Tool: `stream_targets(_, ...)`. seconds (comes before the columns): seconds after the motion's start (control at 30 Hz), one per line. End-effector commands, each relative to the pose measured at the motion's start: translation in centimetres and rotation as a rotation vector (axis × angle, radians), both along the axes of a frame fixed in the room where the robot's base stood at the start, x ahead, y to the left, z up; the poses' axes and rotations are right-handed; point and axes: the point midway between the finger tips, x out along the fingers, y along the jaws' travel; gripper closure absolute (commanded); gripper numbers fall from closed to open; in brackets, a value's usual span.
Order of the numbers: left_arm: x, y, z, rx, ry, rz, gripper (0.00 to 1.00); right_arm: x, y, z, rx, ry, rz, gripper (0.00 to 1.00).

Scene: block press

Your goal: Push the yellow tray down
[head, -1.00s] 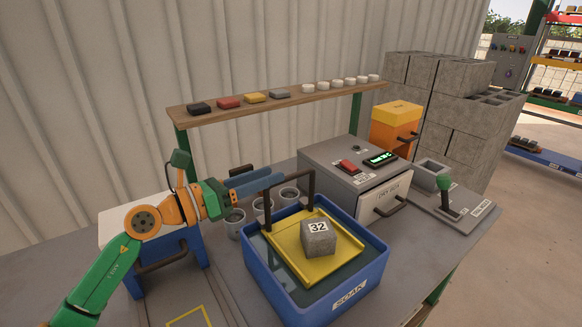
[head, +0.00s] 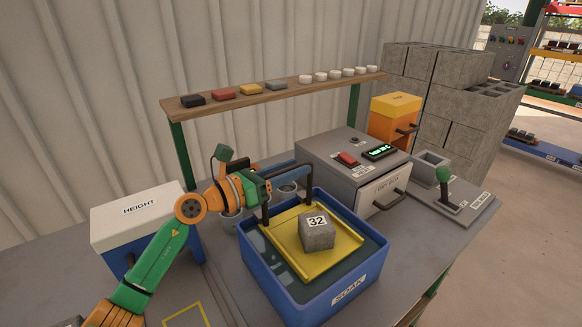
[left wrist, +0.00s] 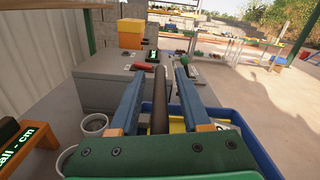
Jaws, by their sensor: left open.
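The yellow tray (head: 294,257) sits inside the blue SOAK tub (head: 310,302) of dark water. A grey block (head: 318,236) marked 32 rests on the tray. The tray's dark arched handle (head: 309,190) rises at its back left side. My left gripper (head: 292,172) is open at the top of this handle. In the left wrist view the handle's dark bar (left wrist: 160,108) runs between the two blue fingers of my left gripper (left wrist: 157,85); I cannot tell if they touch it. The fingers hide part of the handle in the head view. My right gripper is not in view.
A grey oven-like box (head: 352,165) with a lit display stands behind right, and a green-knobbed lever (head: 444,176) farther right. A white-topped HEIGHT box (head: 140,212) is at left. A shelf (head: 275,92) holds coloured blocks above.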

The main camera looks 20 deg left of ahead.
Motion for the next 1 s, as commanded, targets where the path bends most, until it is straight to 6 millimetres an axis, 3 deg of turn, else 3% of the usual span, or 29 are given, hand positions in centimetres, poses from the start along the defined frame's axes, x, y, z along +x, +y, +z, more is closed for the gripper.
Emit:
stream_targets(0.03, 0.0, 0.01, -0.02, 0.0, 0.0, 0.0, 0.61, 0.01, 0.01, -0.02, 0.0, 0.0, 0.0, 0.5)
stream_targets(0.17, -0.02, 0.02, -0.02, -0.001, 0.001, 0.0, 0.96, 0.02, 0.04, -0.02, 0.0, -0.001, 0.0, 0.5)
stream_targets(0.2, -0.02, 0.02, -0.02, -0.001, 0.001, 0.0, 1.0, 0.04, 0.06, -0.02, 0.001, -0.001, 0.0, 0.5)
stream_targets(1.0, -0.03, 0.05, -0.04, -0.001, 0.001, 0.001, 1.0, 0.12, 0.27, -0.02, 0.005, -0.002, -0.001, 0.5)
